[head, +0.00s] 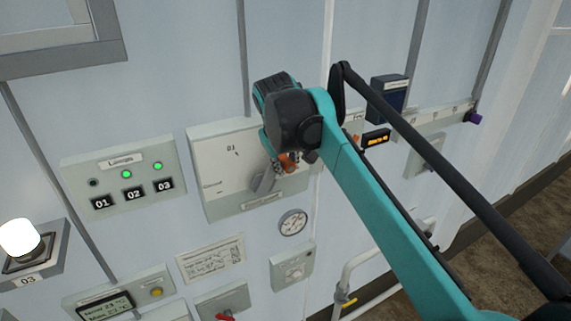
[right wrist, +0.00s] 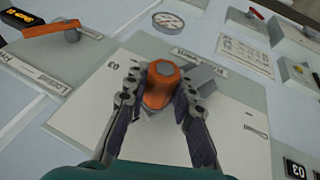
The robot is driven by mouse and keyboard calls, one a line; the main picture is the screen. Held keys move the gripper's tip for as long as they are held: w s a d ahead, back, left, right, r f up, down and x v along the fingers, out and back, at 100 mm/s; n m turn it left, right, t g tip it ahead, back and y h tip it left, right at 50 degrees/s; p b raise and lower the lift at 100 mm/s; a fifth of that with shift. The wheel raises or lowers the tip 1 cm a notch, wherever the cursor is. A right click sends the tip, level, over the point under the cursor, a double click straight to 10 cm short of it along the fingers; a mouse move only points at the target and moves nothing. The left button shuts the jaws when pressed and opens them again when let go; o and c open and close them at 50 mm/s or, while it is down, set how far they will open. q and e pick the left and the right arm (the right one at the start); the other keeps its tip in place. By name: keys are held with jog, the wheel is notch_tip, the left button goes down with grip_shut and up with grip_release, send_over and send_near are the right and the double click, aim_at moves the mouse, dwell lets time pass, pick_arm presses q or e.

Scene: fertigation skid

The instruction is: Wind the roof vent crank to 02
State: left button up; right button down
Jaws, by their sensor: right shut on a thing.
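The roof vent crank is a grey arm (head: 264,182) with an orange knob (right wrist: 160,84), mounted on a pale square panel (head: 213,170). The panel has a 01 mark near its top and a label plate along its bottom edge. My left gripper is not in view.
A lamp box (head: 120,175) on the left has two green lamps lit and one dark. A round gauge (head: 292,222) sits below the panel. An orange-handled lever (right wrist: 52,28) is near the gripper. Pipes (head: 375,260) run at lower right.

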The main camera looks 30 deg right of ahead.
jog(key=c, duration=1.3)
grip_release()
jog(key=shift+c, duration=0.2)
jog(key=shift+o, duration=0.4)
jog(key=shift+d, duration=0.15)
jog(key=shift+f, duration=0.1)
jog(key=shift+s+r, duration=0.1)
jog(key=shift+r, duration=0.25)
jog(key=v, duration=1.1)
jog(key=shift+r, duration=0.15)
